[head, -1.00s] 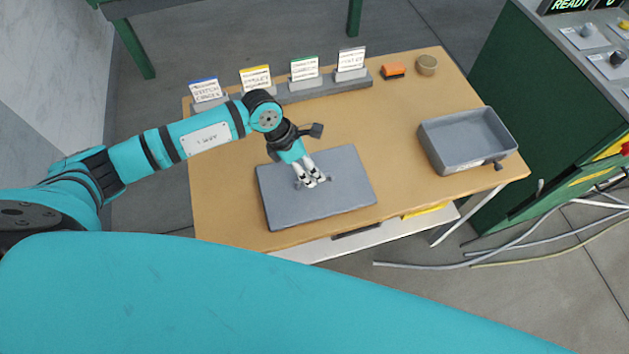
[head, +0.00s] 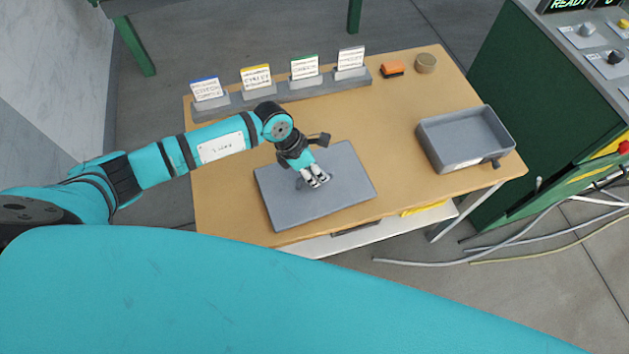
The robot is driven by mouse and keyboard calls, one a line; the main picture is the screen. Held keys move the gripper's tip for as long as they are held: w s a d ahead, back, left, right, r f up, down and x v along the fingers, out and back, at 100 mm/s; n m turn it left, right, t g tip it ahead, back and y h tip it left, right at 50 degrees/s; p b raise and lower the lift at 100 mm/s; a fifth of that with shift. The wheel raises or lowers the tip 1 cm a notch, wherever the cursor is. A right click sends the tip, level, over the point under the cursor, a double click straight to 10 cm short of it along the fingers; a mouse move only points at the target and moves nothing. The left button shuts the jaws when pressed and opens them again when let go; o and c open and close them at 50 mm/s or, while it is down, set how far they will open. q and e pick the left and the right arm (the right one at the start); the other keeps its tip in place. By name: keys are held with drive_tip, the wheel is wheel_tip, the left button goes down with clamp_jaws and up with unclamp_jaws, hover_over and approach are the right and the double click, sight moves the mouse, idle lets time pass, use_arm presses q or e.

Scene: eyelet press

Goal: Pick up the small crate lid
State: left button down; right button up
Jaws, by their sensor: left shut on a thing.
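The small crate lid (head: 338,203) is a flat grey rectangular panel over the front middle of the wooden table. My left gripper (head: 317,182) points down at the middle of the lid, with its white fingers closed. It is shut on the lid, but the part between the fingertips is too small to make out. I cannot tell how far the lid is off the tabletop. My right gripper is not in view.
An open, empty grey crate (head: 441,153) stands at the table's right end. A rack (head: 322,88) with several cards lines the back edge, with an orange block (head: 392,69) and a round tan container (head: 426,63) beside it. The table (head: 395,155) is bare between lid and crate.

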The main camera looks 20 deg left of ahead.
use_arm(q)
drive_tip(key=shift+r, duration=0.1)
idle(0.3)
drive_tip(key=shift+r+b, duration=0.35)
drive_tip(key=shift+r, duration=0.2)
wheel_tip(320, 180, up, 2)
drive_tip(key=shift+r+b, duration=0.1)
drive_tip(key=shift+b, duration=0.4)
drive_tip(key=s+d+r+b, duration=0.1)
drive_tip(key=s+d+b, duration=0.2)
drive_tip(key=s, duration=1.1)
drive_tip(key=shift+s+d+r+b, duration=0.25)
drive_tip(key=shift+s+d+b, duration=0.1)
drive_tip(key=shift+d, duration=1.35)
